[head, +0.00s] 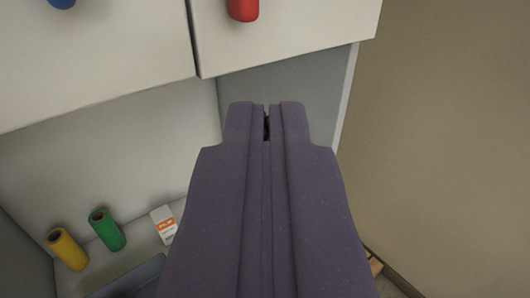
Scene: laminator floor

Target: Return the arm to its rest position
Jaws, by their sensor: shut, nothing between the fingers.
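My gripper (266,108) is purple and reaches up the middle of the head view. Its two fingers are shut together with only a thin dark slit between them, and they hold nothing. It is in front of a white cabinet (95,60) and covers part of the cabinet's inside. I cannot tell how far the fingertips are from the cabinet.
A red handle (243,9) and a blue handle (62,3) are on the cabinet fronts. A yellow roll (67,250), a green roll (107,229) and a white-and-orange box (164,224) stand at lower left, near a grey-blue tray (128,277). A bare beige wall (455,150) is on the right.

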